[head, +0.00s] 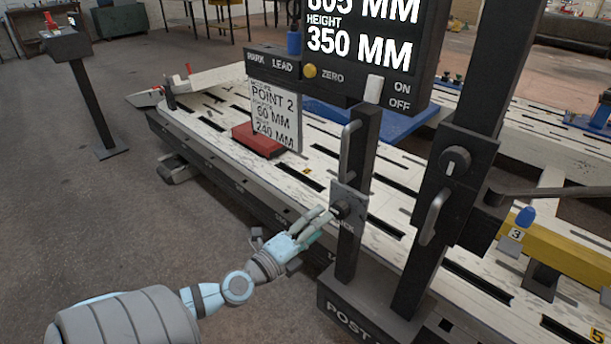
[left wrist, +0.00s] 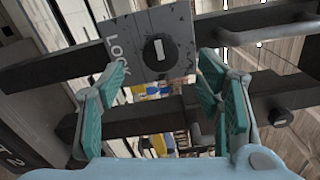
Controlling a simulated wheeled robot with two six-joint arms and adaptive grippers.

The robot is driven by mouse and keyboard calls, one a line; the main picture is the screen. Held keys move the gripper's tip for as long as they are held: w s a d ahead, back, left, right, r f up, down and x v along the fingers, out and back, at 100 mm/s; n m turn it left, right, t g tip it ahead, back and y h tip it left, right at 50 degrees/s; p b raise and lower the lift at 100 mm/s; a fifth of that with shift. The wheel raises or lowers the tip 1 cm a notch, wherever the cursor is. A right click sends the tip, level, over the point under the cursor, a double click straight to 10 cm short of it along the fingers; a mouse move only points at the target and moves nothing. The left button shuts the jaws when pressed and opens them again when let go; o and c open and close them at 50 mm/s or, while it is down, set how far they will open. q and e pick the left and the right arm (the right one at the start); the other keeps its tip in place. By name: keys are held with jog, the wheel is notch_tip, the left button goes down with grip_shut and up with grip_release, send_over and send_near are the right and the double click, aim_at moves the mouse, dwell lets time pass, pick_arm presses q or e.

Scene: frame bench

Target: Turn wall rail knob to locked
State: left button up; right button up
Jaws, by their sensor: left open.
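A small dark round knob (head: 341,210) sits on a grey metal plate (head: 348,197) on the nearer upright post. In the left wrist view the knob (left wrist: 159,51) carries a pale bar mark, and the plate (left wrist: 125,38) beside it reads LOCK. The bar stands roughly upright in that picture, with the word to its left. My left gripper (head: 317,225) is just left of the plate in the head view. In the wrist view its teal fingers (left wrist: 164,82) are spread wide, with the knob between and beyond them. I see no contact. My right gripper is not in view.
A second, larger knob (head: 455,160) with a pale mark is on a black box on the right post. Bar handles (head: 350,147) stick out above the plate and on the right post. A display (head: 345,45) hangs above the pale slotted bench (head: 215,125). Floor at left is open.

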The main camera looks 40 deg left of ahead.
pick_arm(q)
jog(key=s, duration=0.5)
jog(key=shift+s+d, duration=0.1)
